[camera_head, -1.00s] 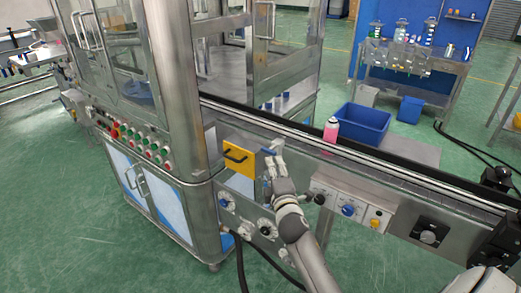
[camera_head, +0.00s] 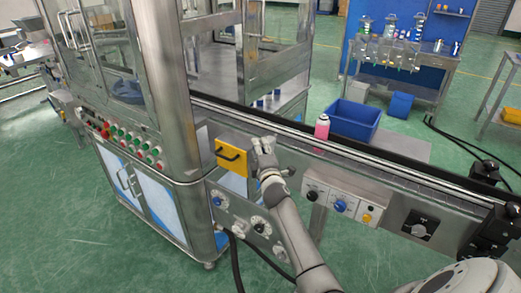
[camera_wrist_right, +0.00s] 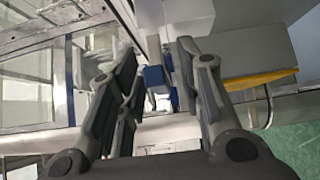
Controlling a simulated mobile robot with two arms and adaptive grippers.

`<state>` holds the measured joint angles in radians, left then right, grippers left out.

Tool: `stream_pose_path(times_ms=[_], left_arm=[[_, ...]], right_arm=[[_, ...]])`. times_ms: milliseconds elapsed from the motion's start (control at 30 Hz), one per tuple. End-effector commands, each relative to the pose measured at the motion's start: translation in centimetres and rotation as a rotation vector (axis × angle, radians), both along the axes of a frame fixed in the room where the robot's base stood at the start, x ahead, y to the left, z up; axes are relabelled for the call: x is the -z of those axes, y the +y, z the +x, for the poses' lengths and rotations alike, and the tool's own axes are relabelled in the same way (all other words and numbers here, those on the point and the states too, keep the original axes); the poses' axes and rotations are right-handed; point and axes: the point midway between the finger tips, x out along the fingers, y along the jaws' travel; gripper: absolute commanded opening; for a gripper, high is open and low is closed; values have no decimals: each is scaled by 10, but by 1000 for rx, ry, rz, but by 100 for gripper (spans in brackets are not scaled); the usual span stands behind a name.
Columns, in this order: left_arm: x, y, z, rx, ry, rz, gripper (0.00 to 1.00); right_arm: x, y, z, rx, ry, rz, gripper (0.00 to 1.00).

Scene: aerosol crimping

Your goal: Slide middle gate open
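A yellow block with a black handle (camera_head: 232,166) sits on the front side of the conveyor, next to the machine's corner post. I cannot tell for certain which part is the middle gate. My right gripper (camera_head: 263,146) is at the conveyor's side rail, just right of the yellow block. In the right wrist view its two fingers are apart, with a small blue-ended part (camera_wrist_right: 156,77) showing between or just beyond them. I cannot tell whether they touch it. The yellow block's edge (camera_wrist_right: 260,78) shows right of the fingers there. My left gripper is not in view.
A pink can (camera_head: 322,127) stands upright on the conveyor, right of my gripper. Control boxes with knobs (camera_head: 340,206) line the conveyor's front. The glass-sided machine (camera_head: 160,90) stands at left. A blue bin (camera_head: 354,120) sits behind the conveyor.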

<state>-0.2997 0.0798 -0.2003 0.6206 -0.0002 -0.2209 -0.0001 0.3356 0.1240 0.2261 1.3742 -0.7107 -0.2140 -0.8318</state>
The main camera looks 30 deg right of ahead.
Motion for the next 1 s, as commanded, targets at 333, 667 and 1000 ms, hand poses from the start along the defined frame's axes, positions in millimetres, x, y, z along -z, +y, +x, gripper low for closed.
stream_pose_path(times_ms=[333, 667, 1000], left_arm=[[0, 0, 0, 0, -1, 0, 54], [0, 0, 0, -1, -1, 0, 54], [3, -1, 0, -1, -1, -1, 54]], right_arm=[[0, 0, 0, 0, 0, 0, 6], [1, 0, 0, 0, 1, 0, 0], [3, 50, -20, -4, 2, 3, 0]])
